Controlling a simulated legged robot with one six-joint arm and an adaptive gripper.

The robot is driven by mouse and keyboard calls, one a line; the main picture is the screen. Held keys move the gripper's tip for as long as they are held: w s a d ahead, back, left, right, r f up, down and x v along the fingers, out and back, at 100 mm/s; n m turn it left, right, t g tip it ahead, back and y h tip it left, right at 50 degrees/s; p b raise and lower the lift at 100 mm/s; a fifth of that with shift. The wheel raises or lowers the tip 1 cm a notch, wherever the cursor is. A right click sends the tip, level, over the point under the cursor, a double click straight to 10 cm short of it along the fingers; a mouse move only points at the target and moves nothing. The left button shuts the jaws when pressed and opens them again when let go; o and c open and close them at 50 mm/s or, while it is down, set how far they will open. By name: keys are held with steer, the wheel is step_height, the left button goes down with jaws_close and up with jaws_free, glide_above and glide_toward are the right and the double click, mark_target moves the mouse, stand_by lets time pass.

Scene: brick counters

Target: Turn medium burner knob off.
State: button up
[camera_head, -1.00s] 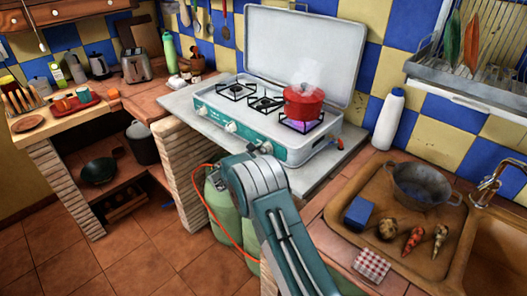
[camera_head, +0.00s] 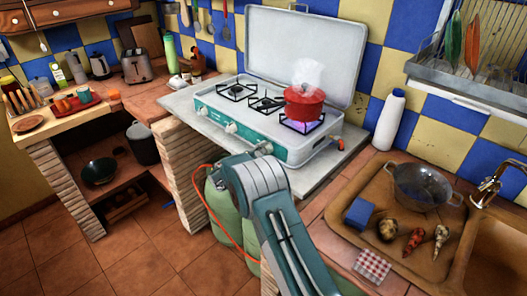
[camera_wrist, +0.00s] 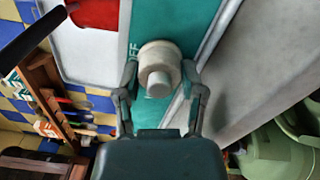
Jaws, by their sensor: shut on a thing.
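The teal and white stove (camera_head: 245,135) stands on the counter with its lid raised. A red pot (camera_head: 304,103) steams on its right burner, with a blue-violet glow beneath. Two pale knobs, the left one (camera_head: 202,110) and the middle one (camera_head: 231,127), show on the teal front panel. In the wrist view, my gripper (camera_wrist: 160,78) has its fingers closed on both sides of a pale round knob (camera_wrist: 157,56). Part of an OFF marking shows beside this knob. In the head view my arm hides most of the gripper, at the right end of the panel.
A white bottle (camera_head: 389,120) stands right of the stove. Green gas cylinders (camera_head: 222,205) with an orange hose stand below the stove.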

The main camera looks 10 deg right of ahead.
steer(key=m, duration=0.4)
steer(key=shift+m, duration=0.3)
steer(key=m, duration=0.3)
steer(key=shift+f+m, duration=0.1)
steer(key=shift+m, duration=0.2)
steer(key=m, duration=0.4)
steer(key=shift+d+f, duration=0.1)
steer(key=shift+s+f+m, duration=0.1)
steer(key=shift+s+m, duration=0.05)
steer(key=shift+m, duration=1.95)
steer(key=o, duration=1.1)
steer(key=shift+o, duration=0.2)
steer(key=shift+r, duration=0.2)
